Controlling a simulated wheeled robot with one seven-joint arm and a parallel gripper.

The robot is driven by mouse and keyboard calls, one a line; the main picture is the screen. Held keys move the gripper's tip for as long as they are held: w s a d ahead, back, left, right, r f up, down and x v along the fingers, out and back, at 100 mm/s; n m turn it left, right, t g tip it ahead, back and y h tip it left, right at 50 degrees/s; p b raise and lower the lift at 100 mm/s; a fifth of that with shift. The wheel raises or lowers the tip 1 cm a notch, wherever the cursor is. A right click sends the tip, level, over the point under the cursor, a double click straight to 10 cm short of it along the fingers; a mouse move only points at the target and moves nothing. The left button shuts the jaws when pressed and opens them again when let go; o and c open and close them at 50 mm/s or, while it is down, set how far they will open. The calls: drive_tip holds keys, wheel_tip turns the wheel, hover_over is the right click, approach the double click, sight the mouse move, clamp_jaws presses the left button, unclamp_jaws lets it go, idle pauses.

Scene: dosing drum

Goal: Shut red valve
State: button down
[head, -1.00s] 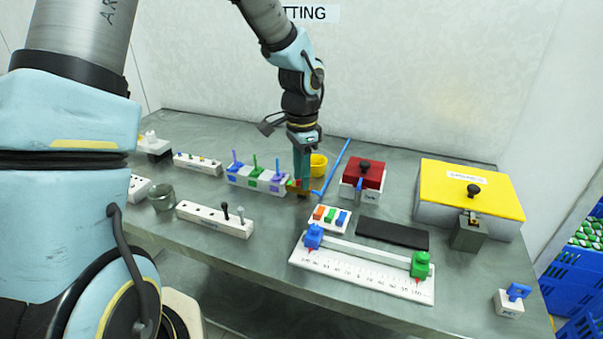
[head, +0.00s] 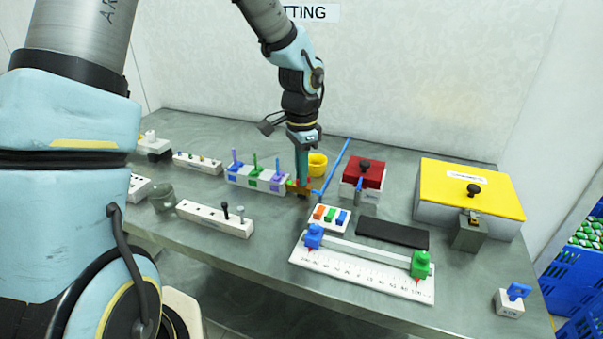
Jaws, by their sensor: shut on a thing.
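My gripper (head: 302,180) points straight down at the middle of the bench, its teal fingers shut on the red valve. Only small bits of red (head: 291,183) show beside the fingertips, so the handle's exact angle is hard to tell. Below the fingertips is a small orange-brown valve body (head: 299,191), partly hidden by the fingers. It sits at the right end of the white block with blue, green and purple parts (head: 259,180). A small blue piece (head: 318,193) stands just right of it.
A yellow cup (head: 318,164) stands close behind my gripper, and a slanting blue rod (head: 338,165) is to its right. A red-topped box (head: 364,172), a button block (head: 329,219) and a white ruled slide (head: 360,272) are farther right and in front. A yellow-lidded box (head: 470,188) is at right.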

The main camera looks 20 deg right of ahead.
drive_tip(key=shift+n, duration=0.3)
drive_tip(key=n+b, duration=0.1)
drive_tip(key=n, duration=0.2)
drive_tip(key=shift+s+d+n, duration=0.1)
drive_tip(key=shift+n, duration=0.2)
drive_tip(key=shift+n+b, duration=0.35)
drive_tip(key=shift+n, duration=1.95)
drive_tip(key=c, duration=1)
unclamp_jaws()
drive_tip(key=shift+r, duration=0.1)
wheel_tip(320, 180, up, 11)
drive_tip(key=b, duration=0.1)
drive_tip(key=shift+f, duration=0.2)
